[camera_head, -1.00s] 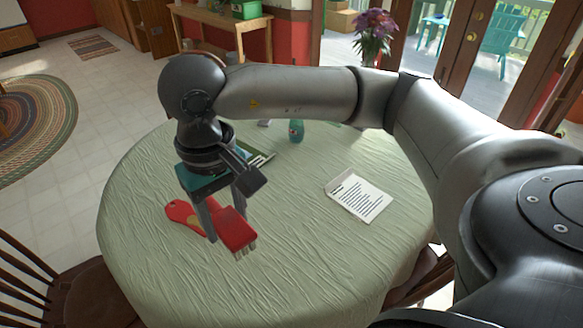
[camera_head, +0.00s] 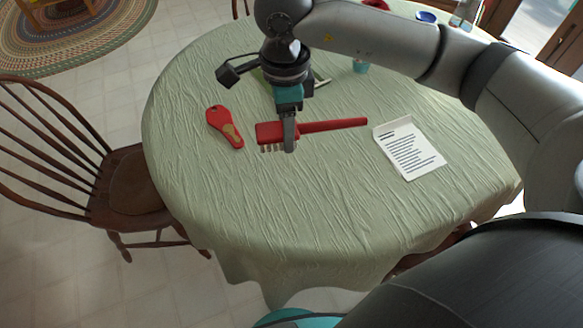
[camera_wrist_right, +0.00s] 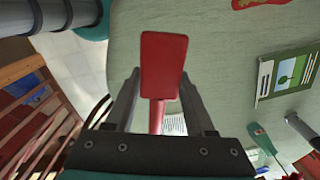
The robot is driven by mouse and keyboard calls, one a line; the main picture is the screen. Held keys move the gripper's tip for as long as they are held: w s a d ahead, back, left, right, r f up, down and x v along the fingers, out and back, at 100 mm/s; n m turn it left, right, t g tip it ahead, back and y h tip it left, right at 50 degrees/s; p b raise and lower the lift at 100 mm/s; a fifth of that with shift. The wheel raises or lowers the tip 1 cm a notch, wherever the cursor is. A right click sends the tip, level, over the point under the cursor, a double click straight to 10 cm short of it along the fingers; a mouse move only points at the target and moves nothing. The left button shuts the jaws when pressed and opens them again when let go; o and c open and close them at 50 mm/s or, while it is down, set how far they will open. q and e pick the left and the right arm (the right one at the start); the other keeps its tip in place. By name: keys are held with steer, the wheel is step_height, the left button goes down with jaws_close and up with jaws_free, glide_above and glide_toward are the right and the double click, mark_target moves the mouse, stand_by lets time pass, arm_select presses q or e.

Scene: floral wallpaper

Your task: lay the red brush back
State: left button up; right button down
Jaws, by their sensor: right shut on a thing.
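The red brush (camera_head: 335,126) is in the jaws of my right gripper (camera_head: 289,146). Its block head with pale bristles points left and its long handle points right, toward the paper sheet. In the right wrist view the brush's red head (camera_wrist_right: 163,65) lies between the two fingers (camera_wrist_right: 160,85), with the handle running down. The brush appears held over the round table (camera_head: 300,220); its exact height is hard to tell. My left gripper is not in view.
A red paddle-shaped piece with a tan patch (camera_head: 225,126) lies left of the brush. A printed sheet (camera_head: 409,148) lies to the right. A green book (camera_wrist_right: 288,77) shows in the right wrist view. The table's front is clear. A wooden chair (camera_head: 120,185) stands at left.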

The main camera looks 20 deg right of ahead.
steer(key=f+m+b, duration=0.3)
steer(key=f+m, duration=0.4)
steer(key=m, duration=0.4)
steer(key=w+d+f+m+b, duration=0.1)
steer(key=f+m+b, duration=0.2)
steer(key=f+m, duration=0.4)
steer(key=f+m+b, duration=0.3)
steer(key=f+m, duration=0.5)
steer(key=m, duration=0.7)
steer(key=shift+w+d, duration=0.2)
steer(key=shift+d, duration=0.15)
steer(key=shift+f+b, duration=0.35)
steer(key=shift+b, duration=0.15)
steer(key=shift+f, duration=0.3)
